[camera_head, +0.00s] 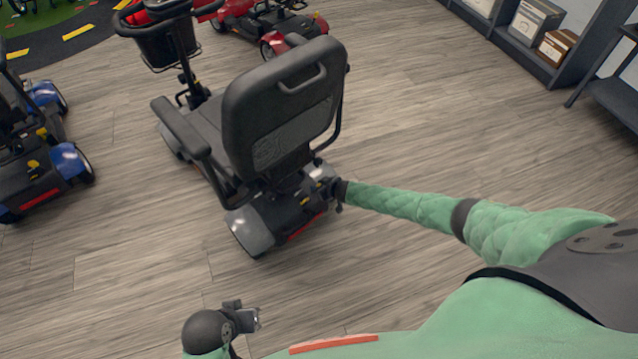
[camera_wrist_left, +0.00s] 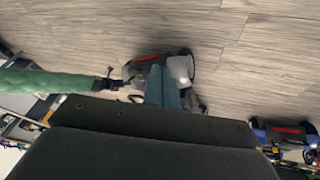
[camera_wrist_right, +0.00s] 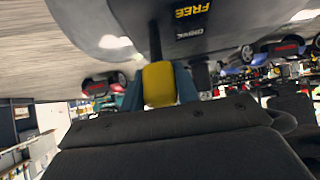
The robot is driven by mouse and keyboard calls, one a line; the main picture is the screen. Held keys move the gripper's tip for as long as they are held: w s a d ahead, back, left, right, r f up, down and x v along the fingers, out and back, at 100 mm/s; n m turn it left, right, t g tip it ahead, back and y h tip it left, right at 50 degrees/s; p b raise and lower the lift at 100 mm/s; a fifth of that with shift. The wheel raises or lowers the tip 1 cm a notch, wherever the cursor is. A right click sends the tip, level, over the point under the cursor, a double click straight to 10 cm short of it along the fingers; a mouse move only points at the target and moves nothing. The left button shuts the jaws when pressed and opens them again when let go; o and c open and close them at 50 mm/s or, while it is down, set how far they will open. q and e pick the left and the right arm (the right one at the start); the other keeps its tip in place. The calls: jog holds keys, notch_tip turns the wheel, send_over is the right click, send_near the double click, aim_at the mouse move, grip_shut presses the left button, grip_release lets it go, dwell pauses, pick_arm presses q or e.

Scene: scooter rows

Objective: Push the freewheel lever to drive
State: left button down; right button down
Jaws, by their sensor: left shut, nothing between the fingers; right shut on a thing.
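A mobility scooter (camera_head: 245,210) with a black seat stands in the middle of the head view, its rear towards me. In the right wrist view the yellow freewheel lever (camera_wrist_right: 159,84) is on a dark stem against the scooter's underside-looking cover. A yellow FREE label (camera_wrist_right: 192,11) and a dark DRIVE label (camera_wrist_right: 190,33) are beside the stem. My right gripper (camera_head: 338,191) is at the scooter's rear right, shut on the lever, with a finger on each side. My left gripper (camera_head: 252,319) is shut and empty, low in the head view, apart from the scooter.
A blue scooter (camera_head: 45,165) stands at the left and a red scooter (camera_head: 265,22) at the back. A shelf with boxes (camera_head: 536,22) is at the upper right. The wooden floor (camera_head: 440,110) right of the scooter is clear.

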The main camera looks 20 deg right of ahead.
pick_arm(q)
jog(key=shift+a+r+p, duration=0.3)
jog(key=shift+a+r, duration=0.3)
jog(key=shift+r, duration=0.15)
pick_arm(e)
jog(key=shift+w+r, duration=0.15)
jog(key=shift+w, duration=0.1)
pick_arm(q)
jog(key=shift+s, duration=0.1)
pick_arm(e)
jog(key=c, duration=1)
grip_release()
jog(key=shift+c, duration=0.2)
jog(key=shift+s, duration=0.1)
jog(key=shift+s+d+r, duration=0.15)
jog(key=shift+s+r, duration=0.15)
jog(key=shift+s, duration=0.15)
pick_arm(q)
jog(key=shift+a+r, duration=0.2)
jog(key=shift+a, duration=0.05)
pick_arm(e)
jog(key=v, duration=0.6)
jog(key=shift+r, duration=0.3)
